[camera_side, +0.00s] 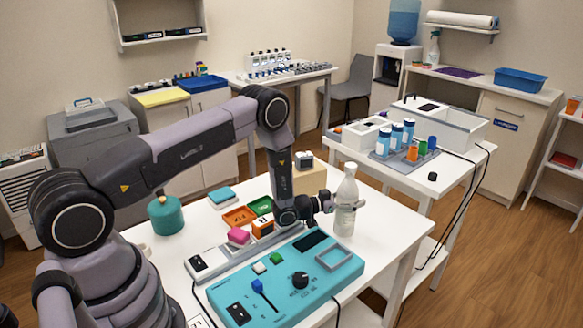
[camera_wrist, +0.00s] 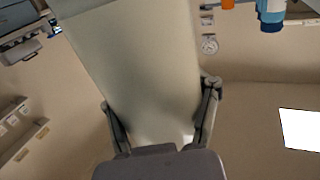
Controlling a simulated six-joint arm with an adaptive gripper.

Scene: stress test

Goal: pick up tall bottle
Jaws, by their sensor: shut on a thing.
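The tall bottle (camera_side: 347,196) is clear and pale with a white cap, and stands upright at the right part of the white table. My gripper (camera_side: 330,206) reaches it from the left, level with the bottle's middle, and is shut on it. In the wrist view the bottle (camera_wrist: 140,65) fills the middle as a large pale shape, with one finger of my gripper (camera_wrist: 162,120) on each side. I cannot tell for certain whether the bottle's base touches the table.
A teal control panel (camera_side: 288,281) lies in front of my gripper. Orange and green trays (camera_side: 240,216) and a beige box (camera_side: 306,178) are behind. A teal round container (camera_side: 166,216) stands left. A second table (camera_side: 455,165) with blue-capped bottles (camera_side: 396,135) is beyond the bottle.

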